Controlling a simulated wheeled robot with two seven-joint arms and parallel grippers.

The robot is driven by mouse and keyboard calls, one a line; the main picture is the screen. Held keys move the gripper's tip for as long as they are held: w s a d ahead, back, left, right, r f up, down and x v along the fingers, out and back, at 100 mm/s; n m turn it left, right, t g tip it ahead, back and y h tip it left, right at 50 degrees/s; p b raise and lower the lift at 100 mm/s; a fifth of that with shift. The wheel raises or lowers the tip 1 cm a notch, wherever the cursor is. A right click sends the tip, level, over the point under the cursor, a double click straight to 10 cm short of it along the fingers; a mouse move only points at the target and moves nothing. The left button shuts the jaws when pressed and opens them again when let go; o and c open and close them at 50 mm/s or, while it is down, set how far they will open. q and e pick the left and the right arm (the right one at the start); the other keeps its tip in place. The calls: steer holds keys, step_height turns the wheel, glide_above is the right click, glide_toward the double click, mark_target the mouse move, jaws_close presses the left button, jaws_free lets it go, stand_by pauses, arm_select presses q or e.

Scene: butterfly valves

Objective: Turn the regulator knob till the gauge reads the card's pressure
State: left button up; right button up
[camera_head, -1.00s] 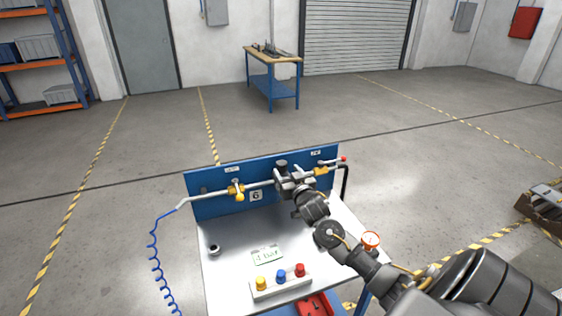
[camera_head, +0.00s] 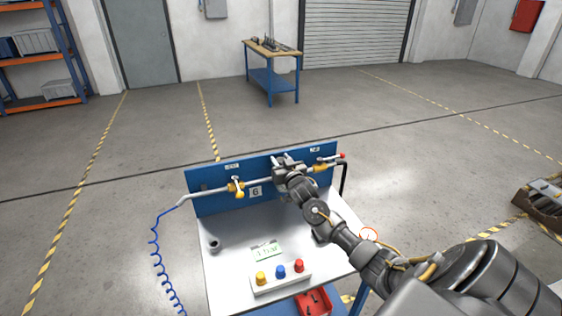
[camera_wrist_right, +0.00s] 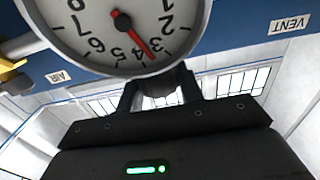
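The round gauge (camera_wrist_right: 95,22), white with black numerals, appears upside down in the right wrist view. Its red needle points between 3 and 4. In the head view my gripper hides the gauge and knob. My right gripper (camera_head: 287,162) is at the pipe on the blue panel. In the wrist view its two fingers (camera_wrist_right: 162,92) stand apart on either side of a dark round part (camera_wrist_right: 160,88), apparently the knob, with slim gaps beside it. The card (camera_head: 267,251) with green writing lies on the bench; its number is too small to read surely. My left gripper is out of view.
Yellow-handled valves flank the gripper, at left (camera_head: 237,187) and right (camera_head: 320,167). A button box (camera_head: 281,278) and a small cup (camera_head: 214,246) sit on the bench (camera_head: 232,265). A blue coiled hose (camera_head: 157,262) hangs at left.

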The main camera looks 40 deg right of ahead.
steer(key=c, duration=0.3)
steer(key=m+g+h, duration=0.1)
steer(key=m+h, duration=0.1)
steer(key=shift+a+h, duration=0.15)
steer(key=shift+h, duration=0.15)
steer(key=shift+m+g+h, duration=0.8)
steer(key=shift+h, duration=0.4)
steer(key=o, duration=1)
steer(key=shift+c, duration=0.2)
